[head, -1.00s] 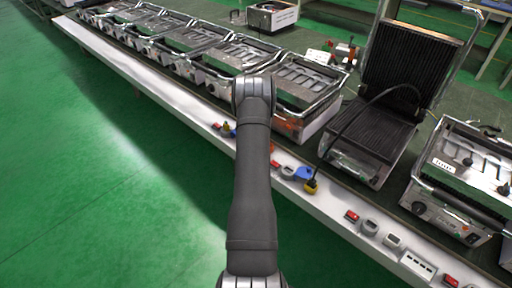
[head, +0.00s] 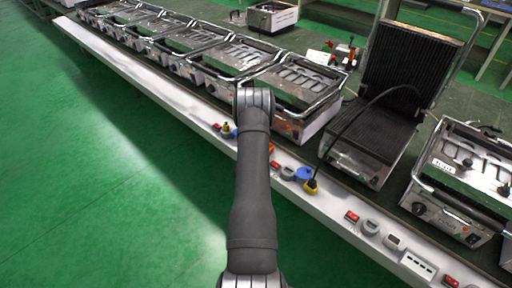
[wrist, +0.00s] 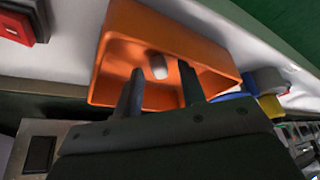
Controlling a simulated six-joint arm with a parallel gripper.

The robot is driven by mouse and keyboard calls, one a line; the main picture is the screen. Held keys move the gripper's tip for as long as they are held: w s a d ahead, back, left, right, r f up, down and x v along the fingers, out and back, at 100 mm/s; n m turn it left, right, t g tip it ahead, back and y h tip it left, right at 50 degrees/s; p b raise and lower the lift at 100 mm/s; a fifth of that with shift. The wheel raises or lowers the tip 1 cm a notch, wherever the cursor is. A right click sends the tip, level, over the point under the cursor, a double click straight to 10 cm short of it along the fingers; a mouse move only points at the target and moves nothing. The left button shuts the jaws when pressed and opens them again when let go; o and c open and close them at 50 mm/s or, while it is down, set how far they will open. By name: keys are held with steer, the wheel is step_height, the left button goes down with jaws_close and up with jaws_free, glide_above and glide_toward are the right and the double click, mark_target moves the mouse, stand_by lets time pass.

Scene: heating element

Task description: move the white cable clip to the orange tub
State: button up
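The orange tub (wrist: 188,40) fills the upper middle of the wrist view, its open side facing my gripper. The white cable clip (wrist: 158,66) shows inside the tub's outline, beyond and between my fingertips. It looks apart from both fingers; I cannot tell if it rests on the tub's floor. My gripper (wrist: 160,82) is open, its two dark fingers spread at the tub's opening. In the head view my arm hides the gripper and the clip, and only a sliver of orange (head: 271,149) shows beside the arm.
A red switch (wrist: 18,22) lies left of the tub in the wrist view; blue and yellow parts lie to its right. In the head view, several contact grills (head: 300,85) line the bench behind the narrow white ledge (head: 340,210), which holds small parts.

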steer(key=shift+r, duration=0.1)
steer(key=v, duration=1.2)
steer(key=shift+w, duration=0.1)
steer(key=x, duration=1.2)
steer(key=shift+r, duration=0.15)
stand_by(0.4)
